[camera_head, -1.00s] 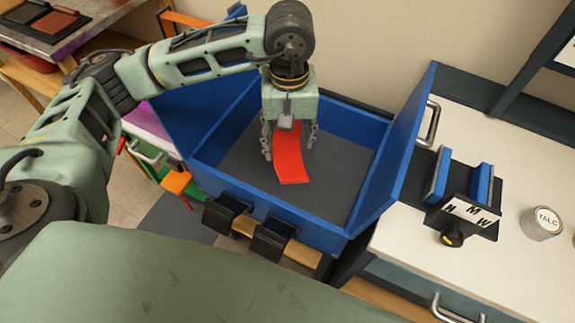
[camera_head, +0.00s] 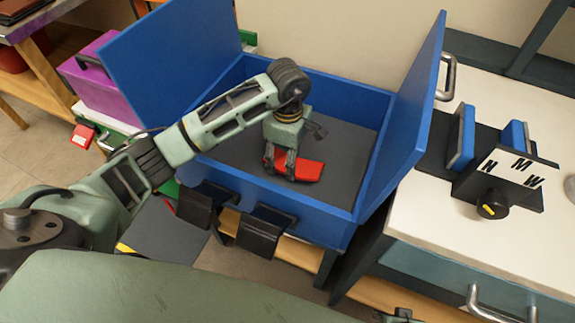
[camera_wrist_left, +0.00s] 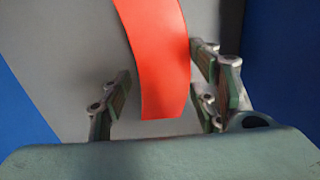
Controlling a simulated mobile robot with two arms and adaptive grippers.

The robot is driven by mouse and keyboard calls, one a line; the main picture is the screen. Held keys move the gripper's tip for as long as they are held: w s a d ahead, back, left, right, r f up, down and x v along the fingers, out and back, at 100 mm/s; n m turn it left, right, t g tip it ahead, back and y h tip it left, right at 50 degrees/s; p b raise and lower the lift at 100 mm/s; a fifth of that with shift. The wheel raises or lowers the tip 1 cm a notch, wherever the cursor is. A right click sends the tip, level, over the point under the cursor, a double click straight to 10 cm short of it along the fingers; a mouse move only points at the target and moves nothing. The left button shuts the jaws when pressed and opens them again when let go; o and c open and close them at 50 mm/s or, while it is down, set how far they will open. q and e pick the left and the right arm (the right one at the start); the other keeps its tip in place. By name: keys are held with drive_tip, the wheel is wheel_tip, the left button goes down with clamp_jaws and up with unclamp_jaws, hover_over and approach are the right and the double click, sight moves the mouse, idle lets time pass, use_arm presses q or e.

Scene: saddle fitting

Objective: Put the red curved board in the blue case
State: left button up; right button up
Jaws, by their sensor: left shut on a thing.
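The blue case (camera_head: 330,226) stands open, with a dark grey floor and raised blue panels at its left and right. The red curved board (camera_head: 302,169) is inside the case, low over the floor; I cannot tell whether it touches it. My left gripper (camera_head: 280,172) points down into the case and is shut on the board. In the left wrist view the board (camera_wrist_left: 160,60) runs up between the gripper's fingers (camera_wrist_left: 160,105), and its far end leaves the frame. A small dark piece at the bottom edge of the head view may be my right gripper (camera_head: 400,316); its jaws are hidden.
A white counter (camera_head: 440,235) on the right holds a black fixture (camera_head: 500,180) with blue pads and a knob. A purple box (camera_head: 105,85) is left of the case. Two black latches (camera_head: 262,228) hang at the case's front. The case's right floor is clear.

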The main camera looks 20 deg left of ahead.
use_arm(q)
wheel_tip(320, 180, down, 4)
drive_tip(key=shift+r, duration=0.1)
drive_tip(key=shift+f, duration=0.2)
use_arm(e)
drive_tip(key=shift+w+r, duration=0.3)
drive_tip(key=shift+r, duration=0.6)
use_arm(q)
drive_tip(key=shift+f+b, duration=0.1)
drive_tip(key=shift+b, duration=0.25)
drive_tip(key=o, duration=1.2)
drive_tip(key=shift+o, duration=0.2)
use_arm(e)
drive_tip(key=shift+w+r, duration=0.1)
drive_tip(key=shift+r, duration=0.3)
use_arm(q)
wheel_tip(320, 180, up, 12)
drive_tip(key=shift+r+p, duration=0.15)
drive_tip(key=shift+p, duration=0.65)
use_arm(e)
drive_tip(key=f, duration=0.1)
drive_tip(key=s+f, duration=0.1)
drive_tip(key=f, duration=0.1)
drive_tip(key=s+f, duration=0.1)
drive_tip(key=f, duration=0.1)
drive_tip(key=shift+d, duration=0.1)
